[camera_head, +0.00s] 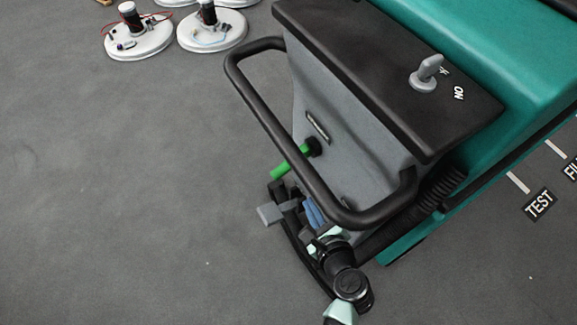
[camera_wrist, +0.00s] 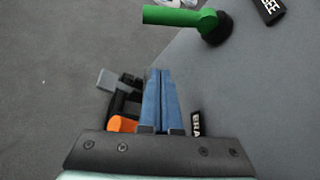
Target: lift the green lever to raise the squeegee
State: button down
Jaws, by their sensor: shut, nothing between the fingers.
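The green lever (camera_head: 291,163) sticks out to the left from a black pivot on the grey rear panel of the scrubber. In the wrist view the lever (camera_wrist: 178,17) lies near the top edge, beyond my fingertips and apart from them. My gripper (camera_head: 312,208) is below the lever, partly hidden behind the black handlebar. In the wrist view its blue fingers (camera_wrist: 159,72) are together and empty, pointing toward the lever. A black curved bar (camera_head: 297,239), seemingly the squeegee, runs low behind the machine, partly covered by my arm.
The black handlebar (camera_head: 278,128) loops out around the lever area. A grey pedal (camera_head: 270,214) sits just left of my gripper. An orange piece (camera_wrist: 122,124) shows beside my fingers in the wrist view. The left floor is clear.

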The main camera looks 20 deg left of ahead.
jog(key=shift+s, duration=0.1)
jog(key=b+x, duration=0.3)
jog(key=x, duration=0.7)
jog(key=shift+s+a+r+p, duration=0.15)
jog(key=shift+a+r+p, duration=0.1)
jog(key=shift+r+p, duration=0.25)
jog(key=shift+s+a+r+p, duration=0.1)
jog(key=shift+a+r+p, duration=0.25)
jog(key=shift+r, duration=0.3)
jog(key=shift+s+a+r+p, duration=0.2)
jog(key=shift+r+p, duration=0.2)
jog(key=shift+r, duration=0.2)
jog(key=shift+r+p, duration=0.25)
jog(key=shift+p, duration=0.3)
